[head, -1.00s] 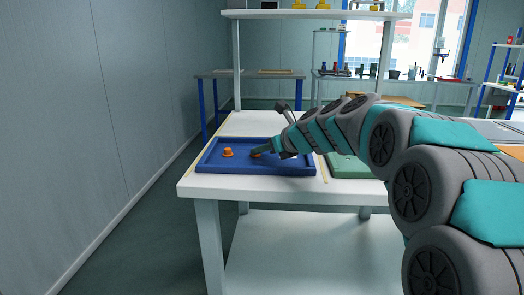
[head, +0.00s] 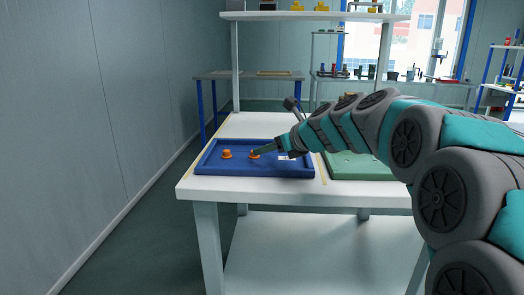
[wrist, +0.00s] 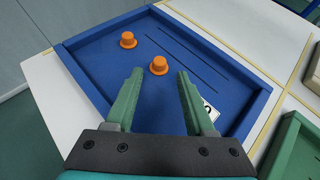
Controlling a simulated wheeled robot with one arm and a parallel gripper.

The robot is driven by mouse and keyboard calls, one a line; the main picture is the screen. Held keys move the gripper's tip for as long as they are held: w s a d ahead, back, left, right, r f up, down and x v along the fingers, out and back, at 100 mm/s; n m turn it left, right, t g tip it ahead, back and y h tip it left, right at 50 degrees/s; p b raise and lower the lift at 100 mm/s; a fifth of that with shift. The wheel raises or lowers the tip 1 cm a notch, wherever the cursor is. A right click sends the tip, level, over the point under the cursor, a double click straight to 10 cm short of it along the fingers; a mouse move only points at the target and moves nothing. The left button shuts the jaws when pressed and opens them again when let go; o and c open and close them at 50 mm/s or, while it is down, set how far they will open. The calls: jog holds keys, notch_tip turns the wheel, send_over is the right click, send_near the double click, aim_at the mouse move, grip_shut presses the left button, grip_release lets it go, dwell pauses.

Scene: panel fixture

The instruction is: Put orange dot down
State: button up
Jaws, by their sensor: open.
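Two orange dots, round knob-like pieces with wider bases, sit in the blue tray (head: 210,169). One orange dot (head: 227,154) is at the left; it also shows in the wrist view (wrist: 128,40). The other orange dot (head: 254,155) is beside my gripper's tips; in the wrist view this dot (wrist: 159,65) stands upright just beyond the fingertips. My gripper (wrist: 158,74) has green fingers spread open, with nothing between them. In the head view my gripper (head: 263,150) reaches in from the right, low over the tray.
A white label (wrist: 210,110) lies in the tray by the right finger. A green tray (head: 350,168) sits right of the blue one on the white table (head: 250,190). A shelf (head: 310,16) stands above the table's back.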

jog(key=v, duration=0.8)
jog(key=shift+s+r, duration=0.1)
jog(key=shift+s, duration=0.05)
